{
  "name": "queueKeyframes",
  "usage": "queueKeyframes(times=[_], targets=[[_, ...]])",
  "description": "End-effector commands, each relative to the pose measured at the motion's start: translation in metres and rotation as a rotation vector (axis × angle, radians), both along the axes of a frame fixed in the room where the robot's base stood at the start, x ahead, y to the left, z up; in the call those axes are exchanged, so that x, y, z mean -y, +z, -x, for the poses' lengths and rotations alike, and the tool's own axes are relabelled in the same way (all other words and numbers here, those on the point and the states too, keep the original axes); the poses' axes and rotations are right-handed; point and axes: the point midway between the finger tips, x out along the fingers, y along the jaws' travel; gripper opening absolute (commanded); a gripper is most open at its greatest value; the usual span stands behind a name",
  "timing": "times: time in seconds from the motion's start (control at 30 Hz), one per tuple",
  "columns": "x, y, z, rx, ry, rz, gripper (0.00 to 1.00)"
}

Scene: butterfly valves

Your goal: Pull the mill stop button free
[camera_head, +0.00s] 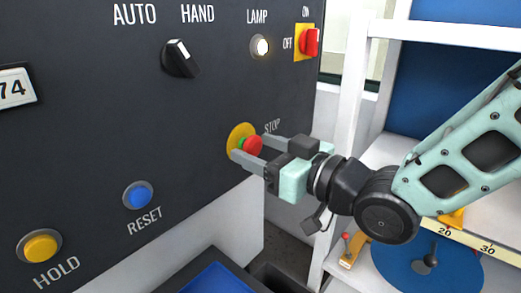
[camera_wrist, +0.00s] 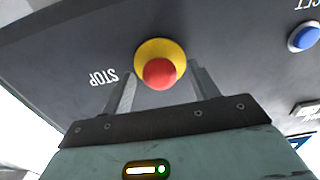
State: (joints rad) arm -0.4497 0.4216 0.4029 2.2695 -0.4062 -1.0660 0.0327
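My gripper (camera_head: 254,147) is open, with one finger on each side of the button. In the wrist view the gripper (camera_wrist: 161,72) shows a gap between each finger and the cap. Whether the fingertips touch the panel I cannot tell.
The dark panel (camera_head: 110,120) also carries a blue RESET button (camera_head: 138,195), a yellow HOLD button (camera_head: 41,245), an AUTO/HAND selector (camera_head: 180,58), a lit lamp (camera_head: 261,46) and a red ON/OFF switch (camera_head: 310,42). A white shelf unit (camera_head: 349,100) stands at the right.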

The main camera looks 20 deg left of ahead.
Motion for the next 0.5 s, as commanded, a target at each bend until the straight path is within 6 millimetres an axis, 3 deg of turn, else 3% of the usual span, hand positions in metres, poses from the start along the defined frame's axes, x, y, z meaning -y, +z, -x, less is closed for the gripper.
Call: queueKeyframes(times=[0.37, 0.5], targets=[[0.0003, -0.0001, -0.0002, 0.000, -0.001, -0.001, 0.60], [0.0090, -0.0015, 0.0026, 0.001, -0.002, -0.001, 0.60]])
